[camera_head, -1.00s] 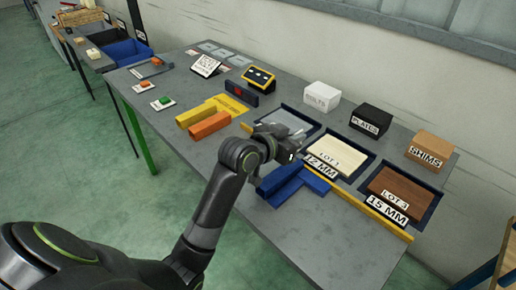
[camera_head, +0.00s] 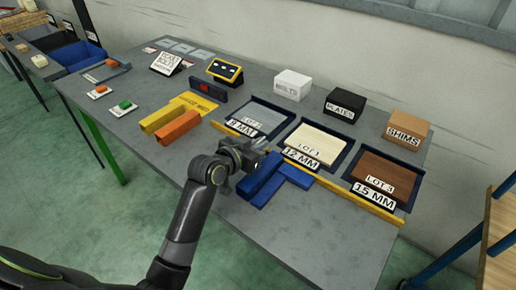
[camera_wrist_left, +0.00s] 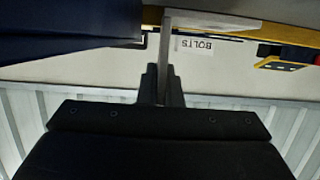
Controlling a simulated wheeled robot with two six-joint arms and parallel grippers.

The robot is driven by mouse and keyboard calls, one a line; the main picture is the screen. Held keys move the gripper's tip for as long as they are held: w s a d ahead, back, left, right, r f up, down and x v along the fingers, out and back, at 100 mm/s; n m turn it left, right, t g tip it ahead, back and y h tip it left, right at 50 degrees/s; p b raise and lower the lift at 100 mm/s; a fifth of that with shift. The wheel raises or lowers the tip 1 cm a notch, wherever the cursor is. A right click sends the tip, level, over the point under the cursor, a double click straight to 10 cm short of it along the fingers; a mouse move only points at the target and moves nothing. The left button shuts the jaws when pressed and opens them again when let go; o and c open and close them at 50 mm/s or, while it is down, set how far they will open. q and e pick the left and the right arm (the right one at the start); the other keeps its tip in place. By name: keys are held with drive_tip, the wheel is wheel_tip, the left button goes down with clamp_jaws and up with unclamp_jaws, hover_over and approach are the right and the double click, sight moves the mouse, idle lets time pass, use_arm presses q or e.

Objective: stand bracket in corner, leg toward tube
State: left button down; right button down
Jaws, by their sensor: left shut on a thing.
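Two blue tubes meet on the grey table in front of the lot trays: a taller blue tube (camera_head: 263,181) and a lower blue tube (camera_head: 295,174) joining its right side. My left gripper (camera_head: 256,154) is just behind and left of the taller tube's far end. In the left wrist view my left gripper (camera_wrist_left: 165,85) is shut on a thin grey plate-like piece, the bracket (camera_wrist_left: 166,45), which sticks out straight from the fingers. My right gripper is not in view.
A yellow rail (camera_head: 340,192) runs along the fronts of the trays of lots 2, 1 and 3. Yellow and orange bars (camera_head: 176,128) lie to the left. Boxes for bolts (camera_head: 292,85), plates (camera_head: 344,103) and shims (camera_head: 407,131) stand behind. The table's near part is clear.

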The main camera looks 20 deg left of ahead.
use_arm(q)
drive_tip(key=shift+f, duration=0.55)
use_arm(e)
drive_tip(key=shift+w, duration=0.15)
use_arm(q)
drive_tip(key=shift+f, duration=0.15)
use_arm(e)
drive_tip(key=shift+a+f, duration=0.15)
use_arm(q)
drive_tip(key=c, duration=1.6)
unclamp_jaws()
drive_tip(key=shift+f, duration=0.1)
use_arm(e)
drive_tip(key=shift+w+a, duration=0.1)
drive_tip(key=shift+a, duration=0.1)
use_arm(q)
drive_tip(key=shift+s+r, duration=0.1)
drive_tip(key=shift+r, duration=0.1)
drive_tip(key=v, duration=1.2)
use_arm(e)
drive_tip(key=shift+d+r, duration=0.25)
